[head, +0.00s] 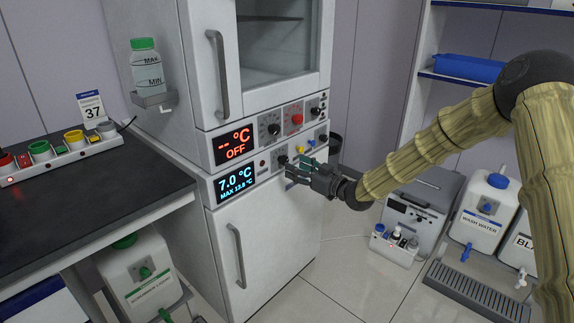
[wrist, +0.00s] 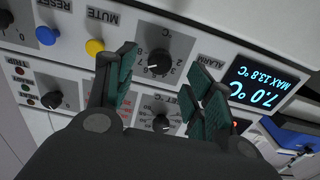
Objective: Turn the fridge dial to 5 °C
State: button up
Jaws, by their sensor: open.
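The fridge's blue display (head: 235,184) reads 7.0 °C, MAX 13.8 °C; it also shows upside down in the wrist view (wrist: 262,90). The black fridge dial (wrist: 158,63), with a ring of numbers and a °C label, sits on the fridge's panel beside the display. The dial also shows in the head view (head: 282,160). My gripper (head: 298,170) is open in front of this panel. In the wrist view its two green-padded fingers (wrist: 161,68) stand on either side of the dial, apart from it as far as I can tell. Its exact setting is too small to read.
Above the fridge, an incubator with a red display (head: 236,145) reads OFF; its SET °C dial (wrist: 160,124) is close to my fingers. A yellow mute button (wrist: 95,47) and a blue knob (wrist: 46,35) share the fridge panel. A black worktop (head: 80,200) stands left.

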aim_at(283, 160)
jog(key=shift+x, duration=2.5)
jog(key=c, duration=1)
jog(key=shift+n+b, duration=0.3)
jog(key=n+b, duration=0.3)
jog(key=n, duration=0.8)
jog(key=shift+b, duration=0.35)
